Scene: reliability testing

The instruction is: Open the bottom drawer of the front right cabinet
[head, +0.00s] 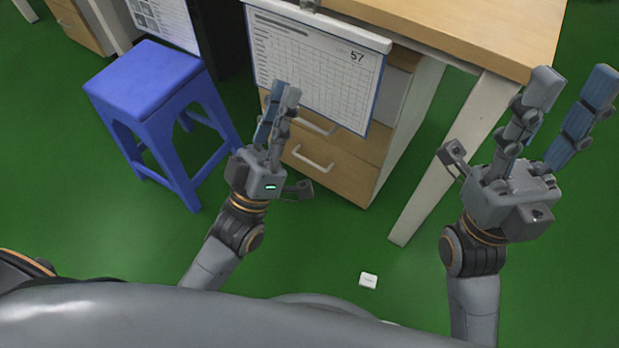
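A wooden-front cabinet (415,105) with pale sides stands under the desk, right of the stool. Its bottom drawer (345,180) looks shut and has a pale bar handle (313,160). Another drawer with a similar handle (317,125) is just above, partly hidden by a hanging chart. My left gripper (283,98) is in front of the cabinet's left side, overlapping the chart's lower left in the picture. Its fingers overlap, so their opening is unclear; no held thing shows. My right gripper (572,88) is open and empty, right of the desk leg.
A blue stool (150,80) stands left of the cabinet. A printed chart (315,65) hangs from the desk (490,25) over the upper drawers. A pale desk leg (430,185) stands right of the cabinet. A small white object (368,281) lies on the green floor.

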